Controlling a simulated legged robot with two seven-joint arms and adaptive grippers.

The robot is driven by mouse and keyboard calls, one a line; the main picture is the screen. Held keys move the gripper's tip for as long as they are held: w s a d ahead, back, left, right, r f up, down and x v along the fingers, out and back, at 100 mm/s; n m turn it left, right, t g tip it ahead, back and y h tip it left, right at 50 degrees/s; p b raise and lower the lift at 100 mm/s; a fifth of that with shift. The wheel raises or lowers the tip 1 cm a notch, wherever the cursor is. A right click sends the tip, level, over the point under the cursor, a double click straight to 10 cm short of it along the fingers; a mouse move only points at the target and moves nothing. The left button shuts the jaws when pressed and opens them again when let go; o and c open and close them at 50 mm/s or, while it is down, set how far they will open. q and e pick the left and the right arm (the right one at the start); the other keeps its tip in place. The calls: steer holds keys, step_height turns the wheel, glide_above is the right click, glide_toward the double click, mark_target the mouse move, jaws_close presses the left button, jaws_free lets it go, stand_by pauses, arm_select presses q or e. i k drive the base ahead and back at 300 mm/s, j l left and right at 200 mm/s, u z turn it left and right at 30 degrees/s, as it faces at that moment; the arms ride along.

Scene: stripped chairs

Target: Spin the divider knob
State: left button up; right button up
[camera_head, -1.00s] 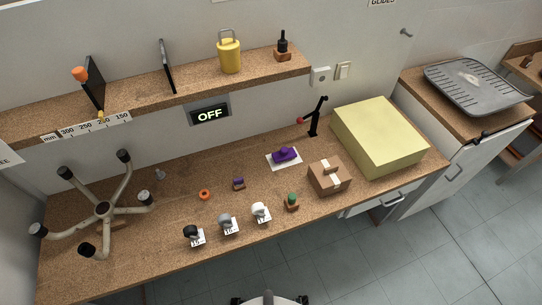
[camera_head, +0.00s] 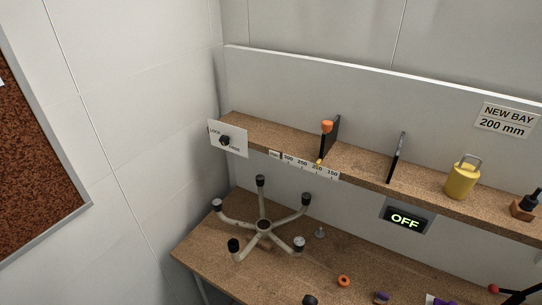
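A white plate (camera_head: 236,146) on the wall at the left end of the shelf carries a black knob (camera_head: 224,141). Its lettering reads "LOCK" at upper left and "FREE" at lower right of the knob. A dark upright divider (camera_head: 332,140) stands on the shelf with an orange knob (camera_head: 327,126) at its top front. A yellow pointer (camera_head: 319,162) sits below it at the scale strip (camera_head: 303,164), near the 250 mark. A second dark divider (camera_head: 397,158) stands farther right. Neither of my grippers is in view.
The shelf (camera_head: 360,166) also holds a yellow canister (camera_head: 462,178). A sign (camera_head: 506,120) reads "NEW BAY 200 mm". A display (camera_head: 405,218) reads "OFF". A cork board (camera_head: 36,150) hangs on the left wall.

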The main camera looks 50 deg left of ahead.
mark_target(225, 140)
steer(key=u, duration=2.1)
